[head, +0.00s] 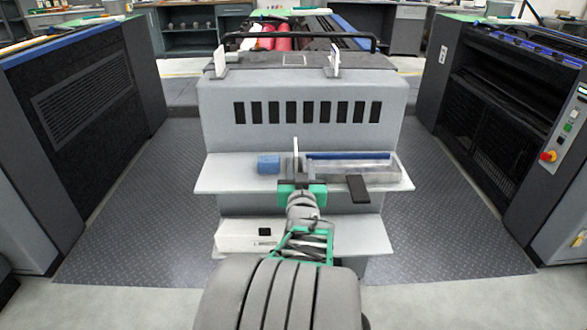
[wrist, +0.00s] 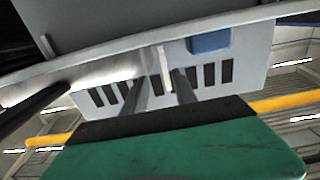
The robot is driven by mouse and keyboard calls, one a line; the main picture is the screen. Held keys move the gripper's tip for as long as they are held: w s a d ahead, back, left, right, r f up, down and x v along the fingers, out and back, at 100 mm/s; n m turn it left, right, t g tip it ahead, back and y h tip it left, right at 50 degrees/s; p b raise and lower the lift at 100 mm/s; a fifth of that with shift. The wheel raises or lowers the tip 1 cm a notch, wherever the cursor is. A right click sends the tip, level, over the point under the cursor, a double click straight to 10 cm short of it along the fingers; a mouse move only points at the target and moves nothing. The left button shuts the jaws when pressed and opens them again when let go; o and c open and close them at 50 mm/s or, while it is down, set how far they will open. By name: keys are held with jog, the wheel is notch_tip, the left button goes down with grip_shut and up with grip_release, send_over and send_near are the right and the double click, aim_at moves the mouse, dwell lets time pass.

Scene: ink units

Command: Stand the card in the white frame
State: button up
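A thin white upright piece (head: 295,147), seen nearly edge-on and likely the card, stands at the upper shelf in front of my gripper. It also shows in the wrist view (wrist: 165,69), between the two fingers with gaps on both sides. My gripper (head: 293,169) is open, its fingers (wrist: 162,90) pointing toward the machine's slotted face. A white upright piece (head: 221,61) stands at the left on the machine's top, and another (head: 335,61) at the right. I cannot tell which of them is the white frame.
A blue block (head: 268,164) sits left of my gripper on the upper shelf (head: 222,176). A clear tray (head: 384,169) with a blue strip lies to the right; a dark flat piece (head: 358,189) juts out in front. A white box (head: 235,237) is on the lower shelf.

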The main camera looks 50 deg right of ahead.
aim_at(296, 152)
jog(key=x, duration=0.4)
jog(key=w+x, duration=0.1)
jog(key=x, duration=0.2)
jog(key=shift+a+r+b, duration=0.1)
jog(key=shift+a+b, duration=0.15)
jog(key=shift+b, duration=0.15)
grip_shut()
